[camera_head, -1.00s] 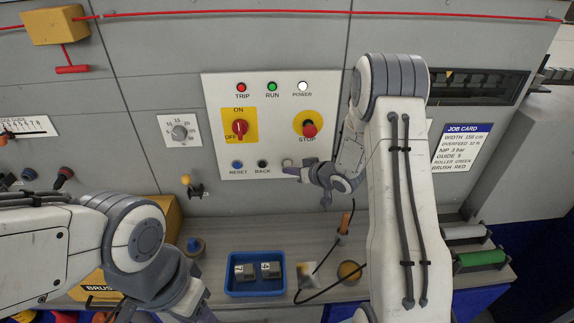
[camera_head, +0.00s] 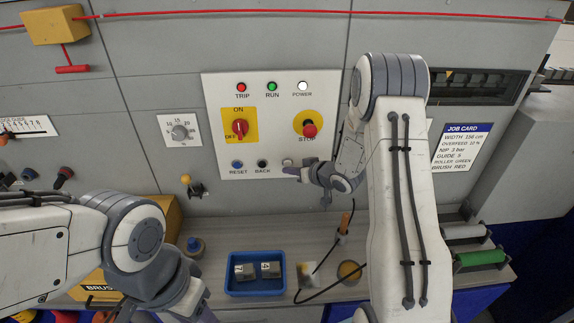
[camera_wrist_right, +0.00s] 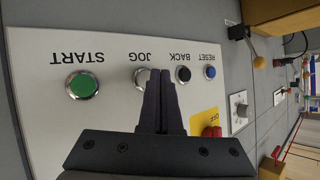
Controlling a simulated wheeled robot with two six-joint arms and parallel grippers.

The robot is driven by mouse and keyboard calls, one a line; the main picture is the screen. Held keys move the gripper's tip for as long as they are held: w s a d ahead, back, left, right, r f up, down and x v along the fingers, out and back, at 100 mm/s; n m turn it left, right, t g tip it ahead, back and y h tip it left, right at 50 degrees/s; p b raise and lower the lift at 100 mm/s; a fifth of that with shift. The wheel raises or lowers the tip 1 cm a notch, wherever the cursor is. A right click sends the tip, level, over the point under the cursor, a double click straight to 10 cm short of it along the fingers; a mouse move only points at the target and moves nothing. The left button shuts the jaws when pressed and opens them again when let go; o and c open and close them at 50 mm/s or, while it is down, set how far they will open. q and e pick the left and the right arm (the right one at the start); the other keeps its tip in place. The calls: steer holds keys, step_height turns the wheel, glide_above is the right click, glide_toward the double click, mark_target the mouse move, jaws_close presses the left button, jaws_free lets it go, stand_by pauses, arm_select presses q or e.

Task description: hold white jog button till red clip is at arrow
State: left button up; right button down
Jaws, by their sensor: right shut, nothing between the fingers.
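The white jog button (camera_head: 287,162) is in the bottom row of the control panel, right of the BACK button. It also shows in the right wrist view (camera_wrist_right: 140,77), partly covered by my fingers. My right gripper (camera_head: 286,172) is shut and empty, its tips at the button's lower edge in the head view. In the right wrist view its fingertips (camera_wrist_right: 160,71) lie between the jog and back buttons; contact cannot be told. A yellow arrow (camera_head: 450,75) marks the dark slot at upper right. I cannot make out a red clip there. My left gripper (camera_head: 188,310) is low, its fingertips not clear.
A green START button (camera_wrist_right: 82,86) and a black BACK button (camera_wrist_right: 183,74) flank the jog button. The red STOP button (camera_head: 309,130) is above it. Below, the bench holds a blue tray (camera_head: 256,293) with two blocks and a cable. A job card (camera_head: 463,147) hangs at right.

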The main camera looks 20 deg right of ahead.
stand_by(0.7)
steer(key=shift+w+d, duration=0.1)
steer(key=shift+w, duration=0.3)
steer(key=shift+w+d+p, duration=0.15)
steer(key=shift+w+p, duration=0.15)
steer(key=shift+w, duration=0.1)
stand_by(1.7)
steer(key=shift+s, duration=0.15)
stand_by(2.7)
steer(key=shift+s+a, duration=0.25)
steer(key=shift+s, duration=0.45)
steer(key=shift+s+a+b, duration=0.2)
steer(key=shift+s+a, duration=0.05)
steer(key=shift+s, duration=0.55)
steer(key=shift+s+a+b, duration=0.2)
steer(key=shift+s, duration=0.6)
steer(key=shift+s+a+b, duration=0.2)
steer(key=shift+s+a, duration=0.05)
steer(key=shift+s, duration=0.55)
